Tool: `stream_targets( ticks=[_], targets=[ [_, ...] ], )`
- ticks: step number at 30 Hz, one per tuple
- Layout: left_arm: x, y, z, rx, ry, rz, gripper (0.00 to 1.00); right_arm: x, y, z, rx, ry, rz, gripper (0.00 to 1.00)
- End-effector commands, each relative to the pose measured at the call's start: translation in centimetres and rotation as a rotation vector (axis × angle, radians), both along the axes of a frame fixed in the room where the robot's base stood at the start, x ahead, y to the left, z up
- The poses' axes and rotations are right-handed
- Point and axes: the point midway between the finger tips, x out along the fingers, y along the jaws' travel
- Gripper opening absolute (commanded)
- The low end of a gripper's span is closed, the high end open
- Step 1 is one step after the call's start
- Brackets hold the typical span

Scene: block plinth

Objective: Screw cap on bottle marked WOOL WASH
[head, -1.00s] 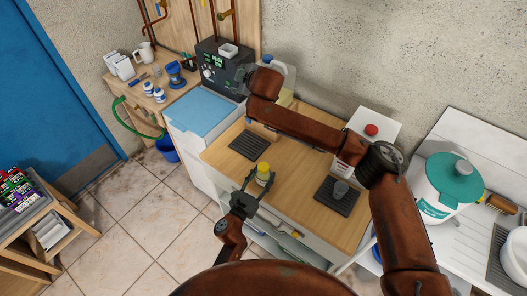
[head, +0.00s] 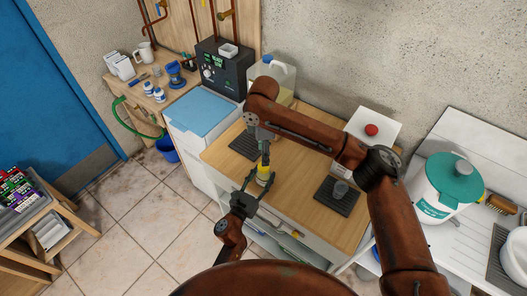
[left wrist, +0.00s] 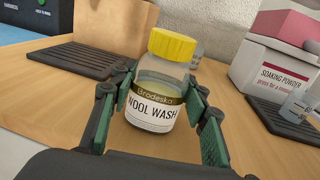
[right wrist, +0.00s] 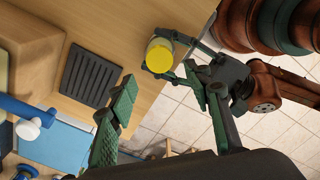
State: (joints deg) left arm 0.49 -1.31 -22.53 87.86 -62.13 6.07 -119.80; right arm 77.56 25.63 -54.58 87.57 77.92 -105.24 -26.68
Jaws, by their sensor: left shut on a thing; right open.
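The bottle marked WOOL WASH (left wrist: 152,108) is clear, with pale liquid and a label. It stands about upright on the wooden top, slightly tilted in the left wrist view. A yellow cap (left wrist: 172,45) sits on its mouth; I cannot tell how tight it is. My left gripper (head: 257,186) is shut on the bottle's body, one finger on each side. My right gripper (head: 265,158) is above the bottle. In the right wrist view its fingers (right wrist: 160,75) are open and empty, with the yellow cap (right wrist: 158,54) beyond their tips, apart from them.
A dark ribbed mat (head: 246,146) lies behind the bottle, and another mat (head: 337,196) with a grey cup (head: 341,188) lies to the right. A soaking powder box (left wrist: 272,65) stands at the back right. A large jug (head: 272,75) stands at the back.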

Motion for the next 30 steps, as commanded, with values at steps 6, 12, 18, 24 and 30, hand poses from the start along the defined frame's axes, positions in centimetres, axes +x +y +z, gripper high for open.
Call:
stream_targets(
  ticks=[6,12,18,24,30],
  targets=[
    [0.0,0.0,0.0,0.000,0.000,0.000,0.00,0.0,0.0,-0.3,0.000,-0.001,-0.002,0.46],
    [0.0,0.0,0.0,0.000,0.000,0.000,0.00,0.0,0.0,-2.7,0.000,0.001,-0.002,0.46],
    [0.0,0.0,0.0,0.000,0.000,0.000,0.00,0.0,0.0,-5.7,0.000,0.000,-0.002,0.46],
    [0.0,0.0,0.0,0.000,0.000,0.000,0.00,0.1,0.0,-7.6,0.001,-0.002,-0.003,0.46],
    [0.0,0.0,0.0,0.000,0.000,0.000,0.00,0.1,0.0,-8.1,0.001,-0.003,-0.002,0.46]
  ],
)
